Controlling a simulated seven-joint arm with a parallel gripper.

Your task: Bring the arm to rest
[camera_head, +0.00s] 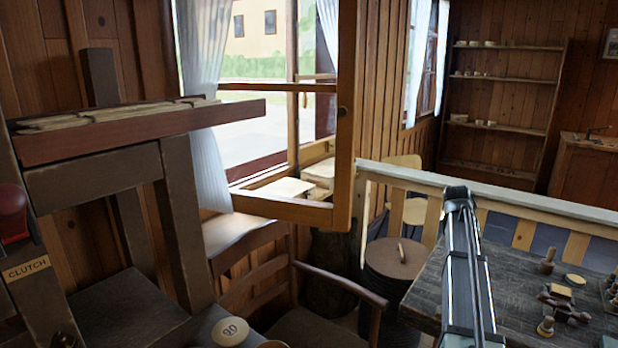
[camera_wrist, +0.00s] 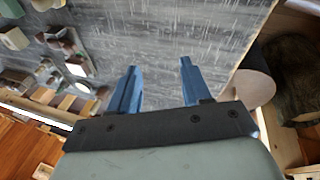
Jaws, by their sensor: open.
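My gripper (camera_wrist: 158,78) shows in the wrist view with its two blue fingers apart and nothing between them. It hangs above the dark grey weathered tabletop (camera_wrist: 190,40), near the table's edge. In the head view my arm rises at the lower right, in front of the same tabletop (camera_head: 425,285), and the gripper's fingers cannot be made out there. Small turned wooden pieces (camera_head: 547,262) stand on the table to the right of my arm. In the wrist view such pieces (camera_wrist: 75,68) lie to the left of the fingers, apart from them.
A pale railing (camera_head: 400,178) runs behind the table. A round dark stool (camera_head: 395,268) stands left of the table, and a wooden armchair (camera_head: 345,285) sits further left. A machine frame with a red knob (camera_head: 12,213) fills the left side. The tabletop under the fingers looks bare.

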